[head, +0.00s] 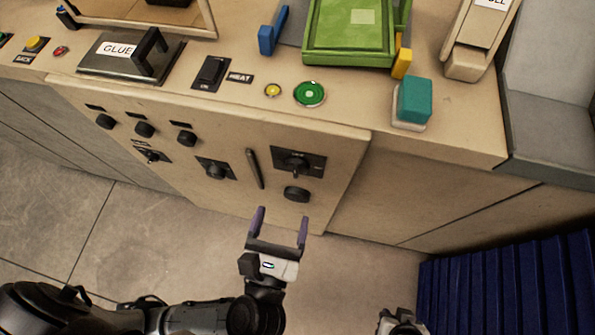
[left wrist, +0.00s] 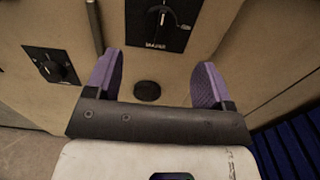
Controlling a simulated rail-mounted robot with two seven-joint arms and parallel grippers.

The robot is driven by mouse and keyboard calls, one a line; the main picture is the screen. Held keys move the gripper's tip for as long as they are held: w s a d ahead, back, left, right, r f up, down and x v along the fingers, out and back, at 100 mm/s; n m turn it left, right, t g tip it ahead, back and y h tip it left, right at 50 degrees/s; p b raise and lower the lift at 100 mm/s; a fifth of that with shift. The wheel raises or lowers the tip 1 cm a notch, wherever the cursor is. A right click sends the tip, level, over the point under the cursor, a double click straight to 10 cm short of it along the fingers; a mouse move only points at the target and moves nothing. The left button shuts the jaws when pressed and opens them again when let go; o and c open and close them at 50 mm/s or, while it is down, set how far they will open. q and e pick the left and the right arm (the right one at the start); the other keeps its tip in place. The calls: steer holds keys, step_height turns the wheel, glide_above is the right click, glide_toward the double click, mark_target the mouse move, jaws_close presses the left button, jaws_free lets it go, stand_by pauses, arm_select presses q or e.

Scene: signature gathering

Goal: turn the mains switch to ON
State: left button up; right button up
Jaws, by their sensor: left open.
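A rotary switch on a black plate (head: 298,163) sits on the right of the cabinet's front panel. It also shows at the top of the left wrist view (left wrist: 160,18), with a small label too unclear to read surely as mains. Its lever position is hard to tell. My left gripper (head: 281,218) is open and empty, in front of and below this switch, fingers pointing at the panel. A round black knob (head: 297,194) lies below the switch and shows between the fingers in the left wrist view (left wrist: 147,91). A part of my right gripper (head: 400,322) shows at the bottom edge, fingers not visible.
Another rotary switch (head: 215,170) is left of a vertical handle (head: 254,168). Several black knobs are further left. Above, the worktop holds a green button (head: 309,93), a HEAT switch (head: 210,72) and a teal block (head: 414,99). A blue ribbed crate (head: 510,285) stands at lower right.

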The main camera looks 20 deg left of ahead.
mark_target(295, 173)
arm_select(q)
steer(key=w, duration=0.3)
steer(key=w+a+b, duration=0.1)
steer(key=w, duration=0.5)
steer(key=shift+a, duration=0.3)
steer(key=shift+w, duration=0.35)
